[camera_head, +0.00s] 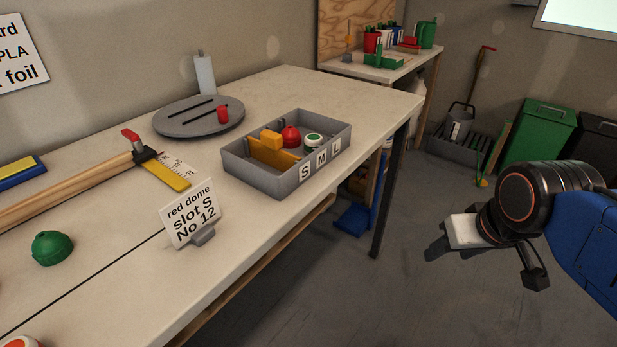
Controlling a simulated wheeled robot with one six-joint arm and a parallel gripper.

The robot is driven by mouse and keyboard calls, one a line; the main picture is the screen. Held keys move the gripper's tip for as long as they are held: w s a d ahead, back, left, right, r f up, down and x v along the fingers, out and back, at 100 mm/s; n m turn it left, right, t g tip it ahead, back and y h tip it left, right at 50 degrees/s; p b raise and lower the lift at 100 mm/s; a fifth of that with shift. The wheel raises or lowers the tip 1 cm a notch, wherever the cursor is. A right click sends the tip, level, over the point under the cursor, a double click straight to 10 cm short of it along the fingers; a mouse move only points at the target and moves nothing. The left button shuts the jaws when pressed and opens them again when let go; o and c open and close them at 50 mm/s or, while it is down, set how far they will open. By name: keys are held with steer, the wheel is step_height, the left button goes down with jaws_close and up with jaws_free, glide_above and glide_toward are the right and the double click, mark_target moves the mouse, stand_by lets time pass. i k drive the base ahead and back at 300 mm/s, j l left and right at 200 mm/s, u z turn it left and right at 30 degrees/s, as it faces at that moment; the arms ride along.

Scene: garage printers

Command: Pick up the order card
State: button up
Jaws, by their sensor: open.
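The order card (188,213) is a small white card that reads "red dome slot S No 12". It leans back in a grey holder (203,236) near the front edge of the workbench (243,222). My gripper (487,262) is at the right, out over the floor and well apart from the card. Its two dark fingers are spread and nothing is between them.
A grey tray (268,190) marked S, M, L stands behind the card, holding a red dome (291,137) and yellow parts. A green dome (52,247) sits to the left. A wooden rod (75,192) and grey disc (199,118) lie farther back.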

mark_target(188, 217)
steer(key=k+j+u, duration=0.1)
steer(key=u, duration=1.1)
